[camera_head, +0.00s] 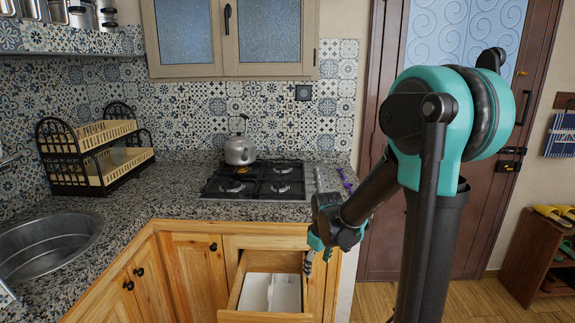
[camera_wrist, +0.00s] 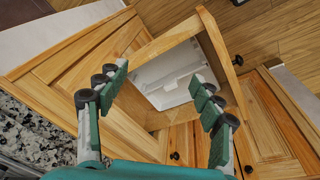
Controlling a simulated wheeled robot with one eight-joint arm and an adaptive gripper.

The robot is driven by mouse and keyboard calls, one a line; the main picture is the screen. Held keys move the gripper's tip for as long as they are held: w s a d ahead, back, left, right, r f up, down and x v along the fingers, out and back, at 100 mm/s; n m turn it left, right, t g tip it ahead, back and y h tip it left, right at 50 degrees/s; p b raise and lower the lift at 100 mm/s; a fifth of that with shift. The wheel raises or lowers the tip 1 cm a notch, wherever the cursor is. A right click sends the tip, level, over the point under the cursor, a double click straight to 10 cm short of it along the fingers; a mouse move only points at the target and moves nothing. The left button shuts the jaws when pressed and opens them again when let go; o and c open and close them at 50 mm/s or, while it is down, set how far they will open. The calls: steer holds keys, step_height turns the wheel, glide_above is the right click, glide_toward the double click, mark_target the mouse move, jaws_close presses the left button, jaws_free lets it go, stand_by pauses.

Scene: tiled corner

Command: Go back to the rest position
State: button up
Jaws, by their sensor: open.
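My gripper (camera_head: 318,245) hangs at the front of the counter, to the right of an open wooden drawer (camera_head: 238,290). In the wrist view, my gripper (camera_wrist: 160,85) has its two green-padded fingers spread apart with nothing between them. The open drawer (camera_wrist: 152,50) lies beyond the fingertips, with a white tray (camera_wrist: 175,75) inside it. In the head view the white tray (camera_head: 270,292) also shows in the drawer. My gripper's far finger is partly hidden in the head view.
A gas stove (camera_head: 262,180) with a kettle (camera_head: 240,149) stands on the granite counter (camera_head: 170,190). A dish rack (camera_head: 95,150) and a sink (camera_head: 45,240) are at the left. A brown door (camera_head: 385,235) and a shoe rack (camera_head: 530,255) are at the right. Floor shows before the door.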

steer(key=s+d+m+t, duration=0.1)
steer(key=s+d+m, duration=0.3)
steer(key=s, duration=0.4)
steer(key=s+d+m+t, duration=0.1)
steer(key=s+d+m, duration=0.3)
steer(key=s, duration=0.4)
steer(key=shift+d+f, duration=0.15)
steer(key=shift+d, duration=0.55)
